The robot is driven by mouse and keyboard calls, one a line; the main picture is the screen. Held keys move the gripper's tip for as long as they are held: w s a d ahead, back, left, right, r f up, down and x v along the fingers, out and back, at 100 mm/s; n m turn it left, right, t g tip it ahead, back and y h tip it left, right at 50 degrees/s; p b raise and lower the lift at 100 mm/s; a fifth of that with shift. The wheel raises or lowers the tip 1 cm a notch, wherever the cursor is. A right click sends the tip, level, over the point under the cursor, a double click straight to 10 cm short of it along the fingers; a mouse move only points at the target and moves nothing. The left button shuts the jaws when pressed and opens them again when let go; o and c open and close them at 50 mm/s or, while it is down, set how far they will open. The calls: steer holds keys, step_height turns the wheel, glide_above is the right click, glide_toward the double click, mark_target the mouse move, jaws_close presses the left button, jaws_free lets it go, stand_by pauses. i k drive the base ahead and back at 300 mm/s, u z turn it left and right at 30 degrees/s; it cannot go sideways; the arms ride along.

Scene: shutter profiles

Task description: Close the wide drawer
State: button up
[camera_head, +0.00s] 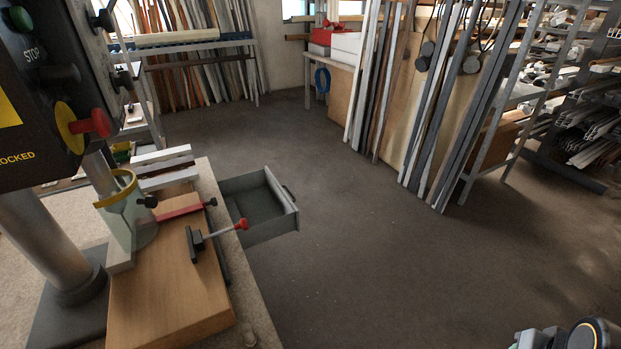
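The wide drawer (270,228) is a grey, box-shaped drawer pulled out from the right side of the workbench (250,290). It stands open over the floor, and its inside looks empty. A dark handle (289,192) sits on its front panel, which faces right. The drawer's back end is hidden by the bench top and the clamp on it. My gripper is not in view. Only a rounded dark and silver part, likely of my arm, shows in the bottom right corner, far from the drawer.
A drill-press-like machine with a red knob (96,122) stands on the bench at left. A red-tipped clamp handle (240,225) juts over the bench edge near the drawer. Leaning profiles (440,110) and racks line the back and right. The floor (400,260) right of the drawer is clear.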

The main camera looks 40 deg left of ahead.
mark_target(270, 213)
steer(key=i, duration=2.25)
steer(key=u, duration=3.3)
steer(key=i, duration=1.2)
steer(key=z, duration=0.2)
